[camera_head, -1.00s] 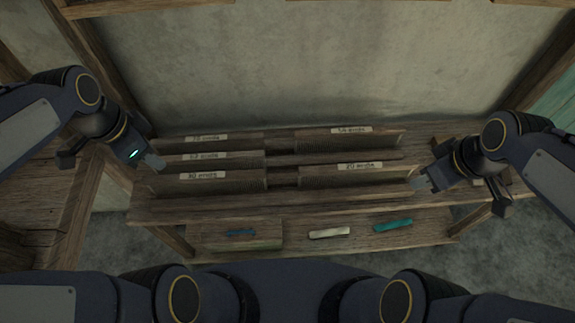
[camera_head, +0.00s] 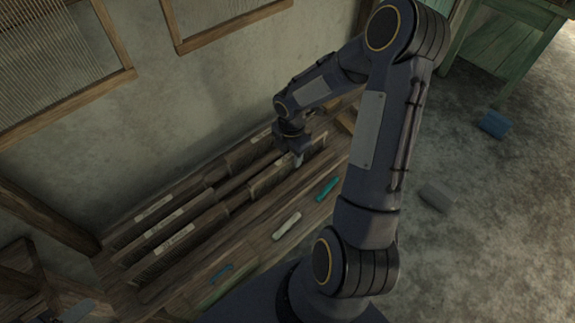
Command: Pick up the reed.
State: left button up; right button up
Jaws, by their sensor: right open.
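Several comb-like reeds stand in slots of a wooden rack (camera_head: 232,201) along the wall, with pale paper labels too small to read here. One reed (camera_head: 270,180) is in the front row at the right end, and another (camera_head: 247,152) is in the row behind it. My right gripper (camera_head: 298,160) points down over the right end of the front-right reed, open; whether it touches the reed cannot be told. My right arm hides part of the rack's right end. A piece of my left gripper (camera_head: 77,311) shows at the bottom left corner, its jaws unclear.
A lower shelf holds a teal piece (camera_head: 327,188), a cream piece (camera_head: 287,226) and a blue piece (camera_head: 220,274). A blue block (camera_head: 495,124) and a grey block (camera_head: 437,196) lie on the floor at right. A green table (camera_head: 505,45) stands at the back right. Framed threads hang on the wall.

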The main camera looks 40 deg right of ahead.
aim_at(290, 172)
notch_tip(290, 172, down, 4)
jog(key=shift+w+r, duration=0.15)
jog(key=shift+r, duration=0.1)
grip_shut()
